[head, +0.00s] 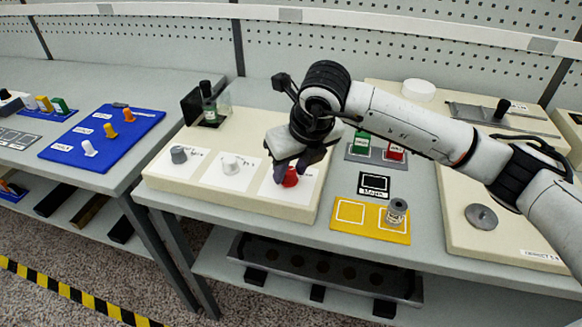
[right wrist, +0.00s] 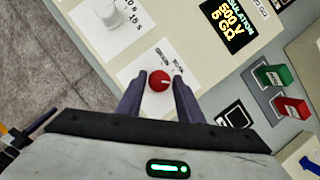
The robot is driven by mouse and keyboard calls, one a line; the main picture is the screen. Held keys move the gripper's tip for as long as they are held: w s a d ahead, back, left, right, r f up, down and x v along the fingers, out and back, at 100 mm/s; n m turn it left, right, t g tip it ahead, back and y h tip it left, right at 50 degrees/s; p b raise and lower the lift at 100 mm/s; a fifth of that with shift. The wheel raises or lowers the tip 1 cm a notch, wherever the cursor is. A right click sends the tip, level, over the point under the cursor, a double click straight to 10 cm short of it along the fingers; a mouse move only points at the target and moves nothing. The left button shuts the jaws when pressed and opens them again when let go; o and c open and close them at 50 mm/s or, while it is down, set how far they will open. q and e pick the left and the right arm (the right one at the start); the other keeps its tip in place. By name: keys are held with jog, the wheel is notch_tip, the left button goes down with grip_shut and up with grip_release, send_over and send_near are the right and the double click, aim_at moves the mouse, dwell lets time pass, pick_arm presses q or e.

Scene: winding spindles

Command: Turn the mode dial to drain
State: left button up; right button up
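A red dial (head: 290,177) sits on a white label card at the right end of the cream panel's front row. In the right wrist view the red dial (right wrist: 159,81) has a short white pointer mark, and the print beside it is too small to read. My right gripper (head: 296,168) is over this dial. In the right wrist view its two dark fingers (right wrist: 160,84) are apart, one on each side of the dial, with a narrow gap showing; how deep they reach is unclear. My left gripper is not in view.
A white knob (head: 231,166) and a grey knob (head: 178,154) stand left of the red dial on the cream panel (head: 160,183). Green and red switches (right wrist: 290,106) are to the right. A yellow tray (head: 371,228) holds a metal spindle (head: 396,213).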

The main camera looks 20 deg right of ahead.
jog(key=c, duration=0.6)
jog(key=shift+d+f+n+y+b, duration=0.15)
jog(key=shift+n+y+b, duration=0.15)
jog(key=shift+n+b, duration=0.6)
jog(key=shift+w+n+g+y+b, duration=0.1)
jog(key=shift+n+g+y+b, duration=0.2)
jog(key=shift+n+b, duration=0.5)
jog(key=n+y+b, duration=0.1)
jog(key=n+b, duration=0.1)
jog(key=n, duration=0.1)
jog(key=shift+g, duration=0.4)
jog(key=shift+w+d+n+g+y, duration=0.1)
jog(key=shift+n+g+y, duration=0.25)
jog(key=shift+n, duration=0.75)
jog(key=n, duration=0.2)
jog(key=n+g, duration=0.1)
jog(key=shift+w+r+n+y, duration=0.1)
jog(key=shift+r+n+y, duration=0.15)
jog(key=shift+n+y, duration=0.1)
jog(key=n+g, duration=0.2)
jog(key=n, duration=0.2)
jog(key=shift+w+n, duration=0.15)
jog(key=shift+n, duration=0.6)
jog(key=shift+g, duration=0.25)
